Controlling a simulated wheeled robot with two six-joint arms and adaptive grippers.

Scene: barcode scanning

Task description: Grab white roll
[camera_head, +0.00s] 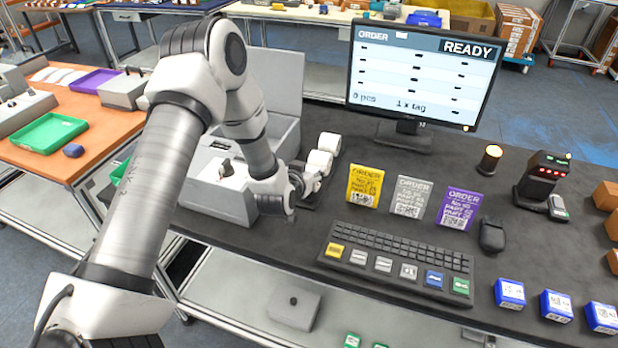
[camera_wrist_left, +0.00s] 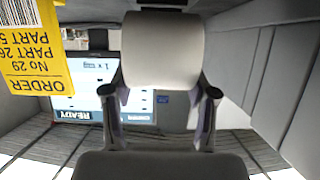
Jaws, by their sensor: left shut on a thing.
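My left gripper (camera_head: 302,182) is low over the dark table, at the near end of a short row of white rolls (camera_head: 320,161) between the grey machine and the yellow card. In the left wrist view a white roll (camera_wrist_left: 162,50) fills the space ahead of the palm. The two fingers of my left gripper (camera_wrist_left: 160,92) are on either side of it, shut on it. In the head view the gripper and wrist partly hide the near roll. I cannot tell whether the held roll is clear of its stand. My right gripper is not in view.
A yellow order card (camera_head: 365,185), a grey card (camera_head: 411,197) and a purple card (camera_head: 458,208) stand right of the rolls. The monitor (camera_head: 422,75) is behind, reading READY. The keyboard (camera_head: 395,262) is in front. The grey machine (camera_head: 225,190) is close on the left.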

